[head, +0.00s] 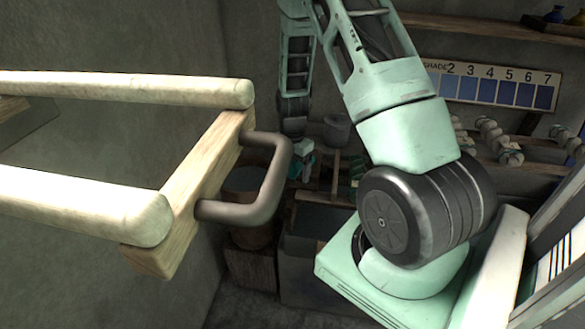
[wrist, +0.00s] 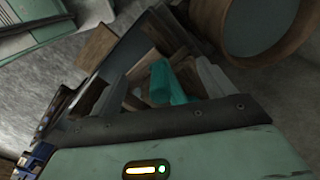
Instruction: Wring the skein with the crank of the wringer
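My gripper (head: 299,172) is far off at the end of my green arm in the head view, low among wooden posts. In the wrist view, its two pale fingers (wrist: 166,86) stand apart. A teal piece (wrist: 160,82) shows between them, with a visible gap to the left finger; I cannot tell whether it is the skein or touches a finger. In the head view, a dark green bundle (head: 357,172) hangs to the right of my gripper, beside a wooden post (head: 336,172). The crank of the wringer cannot be made out in either view.
A wooden bar with a dark handle (head: 270,195) and two pale rods (head: 120,88) fills the left foreground. A round vat (head: 246,180) stands left of my gripper; its rim shows in the wrist view (wrist: 295,40). A numbered shade chart (head: 495,85) hangs above shelved skeins (head: 490,132).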

